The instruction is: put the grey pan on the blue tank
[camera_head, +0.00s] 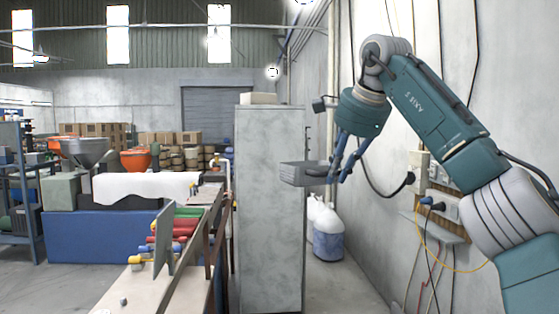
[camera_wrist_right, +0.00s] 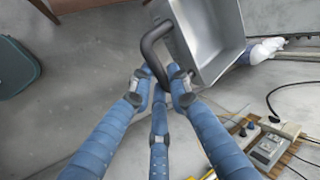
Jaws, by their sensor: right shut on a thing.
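The grey pan (camera_head: 303,174) is a rectangular metal pan, held in the air in front of the tall grey cabinet's right edge. My right gripper (camera_head: 343,168) is shut on its dark handle. In the right wrist view the right gripper (camera_wrist_right: 160,84) has its blue fingers around the lower end of the handle (camera_wrist_right: 153,45), and the pan (camera_wrist_right: 213,38) reaches to the upper right. A large blue block-like base (camera_head: 95,236) stands at the left, and a smaller blue container (camera_head: 328,246) stands by the wall; I cannot tell which is the blue tank. My left gripper is not in view.
The tall grey cabinet (camera_head: 270,210) stands in the middle, with a small pale box on top. A bench (camera_head: 150,285) with coloured spools is to its left. White bags (camera_head: 322,213) sit on the small blue container. Cables and sockets (camera_head: 440,207) are on the right wall.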

